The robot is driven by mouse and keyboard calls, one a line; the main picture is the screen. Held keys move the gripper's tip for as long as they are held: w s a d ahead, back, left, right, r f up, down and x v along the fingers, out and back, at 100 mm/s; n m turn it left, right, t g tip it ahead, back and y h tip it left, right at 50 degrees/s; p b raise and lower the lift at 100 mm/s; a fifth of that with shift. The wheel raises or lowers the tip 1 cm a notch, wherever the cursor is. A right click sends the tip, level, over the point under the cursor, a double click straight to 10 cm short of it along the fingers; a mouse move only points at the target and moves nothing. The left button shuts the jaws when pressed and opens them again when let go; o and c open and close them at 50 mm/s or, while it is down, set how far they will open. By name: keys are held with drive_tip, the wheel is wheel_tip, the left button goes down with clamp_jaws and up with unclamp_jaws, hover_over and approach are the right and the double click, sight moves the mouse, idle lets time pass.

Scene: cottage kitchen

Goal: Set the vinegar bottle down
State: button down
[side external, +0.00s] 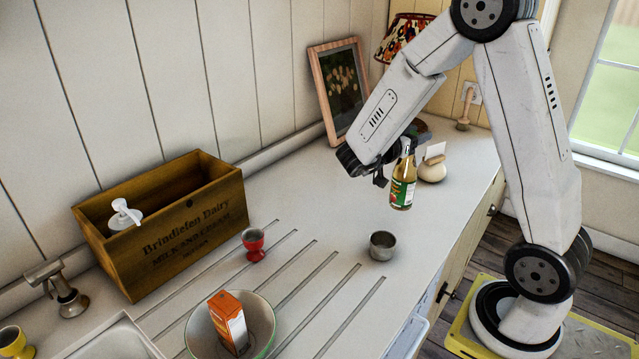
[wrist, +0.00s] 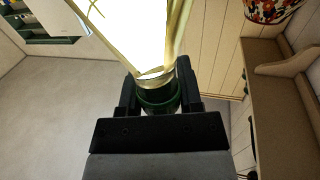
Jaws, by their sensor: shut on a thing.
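The vinegar bottle (side external: 403,188), with a green and white label and yellowish contents, is upright at the gripper in the side view. My gripper (side external: 383,177) is shut on it near its upper part. The bottle's base seems to hang above the worktop (side external: 330,210), though the height is hard to judge. In the wrist view my gripper (wrist: 160,95) has a dark green ring-shaped part (wrist: 160,97) between its two fingers.
A small metal cup (side external: 382,246) stands in front of the bottle, and a cream round holder with a white card (side external: 432,171) stands close behind right. A red egg cup (side external: 253,245), a wooden crate (side external: 165,222) and a bowl with an orange carton (side external: 228,322) are further left.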

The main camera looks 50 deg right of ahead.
drive_tip(key=shift+w+d+f, duration=0.3)
drive_tip(key=shift+w+f, duration=0.2)
drive_tip(key=shift+f, duration=0.15)
drive_tip(key=shift+w+d+f, duration=0.3)
drive_tip(key=shift+w+f, duration=0.2)
drive_tip(key=shift+f, duration=0.15)
drive_tip(key=shift+w+d+f, duration=0.1)
drive_tip(key=shift+w+f, duration=0.05)
drive_tip(key=shift+f, duration=0.8)
drive_tip(key=shift+w+f, duration=0.1)
drive_tip(key=shift+f, duration=0.9)
drive_tip(key=shift+c, duration=1.3)
unclamp_jaws()
drive_tip(key=shift+f, duration=0.1)
drive_tip(key=shift+r, duration=0.2)
drive_tip(key=v, duration=1.2)
